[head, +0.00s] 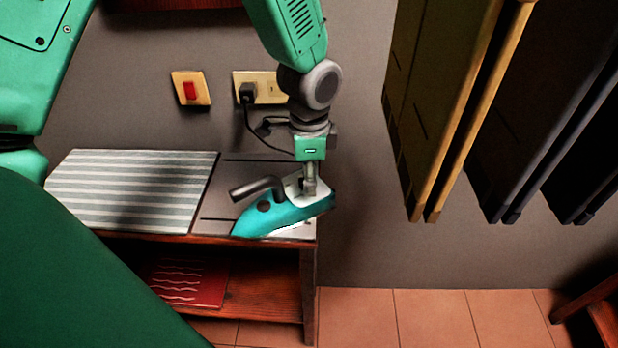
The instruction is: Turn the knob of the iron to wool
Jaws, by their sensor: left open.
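The teal iron (285,214) rests on the right end of the wooden shelf's top, with a white part at its upper side. A dark curved bar, which looks like its handle (258,189), sticks out to the left. A small dark round spot, perhaps the knob (264,207), shows on its side; I cannot read any marks on it. My left gripper (311,188) points down from above at the iron's white part. It is open, its fingers overlap the iron in the picture, and I cannot tell whether they touch it. My right gripper is out of view.
A striped cloth-covered board (135,185) lies left of the iron. A wall socket (270,88) holds a plug with a dark cord; a red switch (190,90) is beside it. A red book (185,283) lies on the lower shelf. Large boards (440,110) hang at the right.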

